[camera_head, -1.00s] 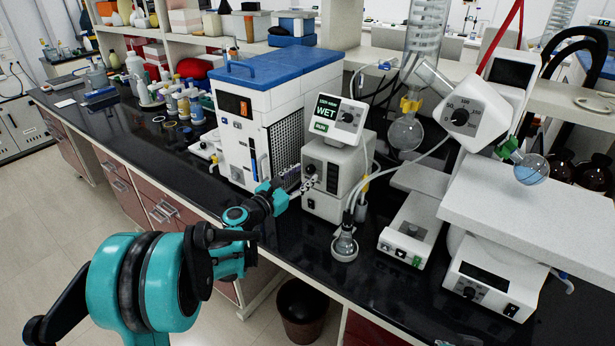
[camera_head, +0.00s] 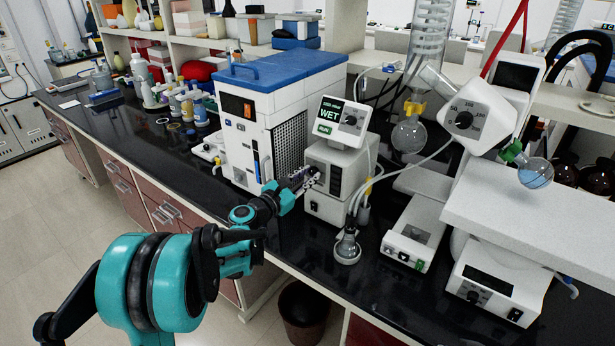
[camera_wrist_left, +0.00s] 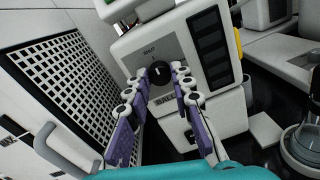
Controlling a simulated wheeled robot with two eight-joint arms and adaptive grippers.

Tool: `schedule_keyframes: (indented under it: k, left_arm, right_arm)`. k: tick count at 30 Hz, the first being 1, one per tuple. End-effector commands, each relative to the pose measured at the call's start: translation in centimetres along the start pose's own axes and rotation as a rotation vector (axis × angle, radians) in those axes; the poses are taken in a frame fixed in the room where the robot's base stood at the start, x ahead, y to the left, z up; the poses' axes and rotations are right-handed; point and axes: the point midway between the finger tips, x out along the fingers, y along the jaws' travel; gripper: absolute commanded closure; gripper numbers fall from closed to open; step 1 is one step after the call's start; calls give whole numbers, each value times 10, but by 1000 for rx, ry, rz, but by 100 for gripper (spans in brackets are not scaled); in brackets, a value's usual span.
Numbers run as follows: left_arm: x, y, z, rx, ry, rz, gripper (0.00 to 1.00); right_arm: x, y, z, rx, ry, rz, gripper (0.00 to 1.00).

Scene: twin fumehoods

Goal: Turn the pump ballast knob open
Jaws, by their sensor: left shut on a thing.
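The pump (camera_head: 322,205) is a white box with a dark vent panel and a tilted display reading WET, standing on the black bench in the head view. It also fills the middle of the left wrist view (camera_wrist_left: 222,108). Its black ballast knob (camera_wrist_left: 159,73) has a white mark pointing roughly up, with a partly covered label below. My left gripper (camera_head: 312,175) is at the pump's front face, and in the left wrist view (camera_wrist_left: 160,76) its fingertips sit on both sides of the knob, shut on it. In the head view the fingers largely hide the knob. My right gripper is out of view.
A white chiller with a blue lid (camera_head: 284,68) stands close left of the pump, its grille beside my gripper. A small glass flask (camera_head: 348,248) and tubing are at the pump's right front. A white balance (camera_head: 408,249) stands farther right.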

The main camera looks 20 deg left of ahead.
Motion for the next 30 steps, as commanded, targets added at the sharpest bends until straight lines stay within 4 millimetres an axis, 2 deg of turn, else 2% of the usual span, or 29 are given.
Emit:
schedule_keyframes:
  k: [8,30]
  left_arm:
    - [0,0,1,162,8,-1,100]
    - [0,-1,1,858,44,-9,100]
  right_arm:
    - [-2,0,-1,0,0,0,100]
    - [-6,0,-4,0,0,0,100]
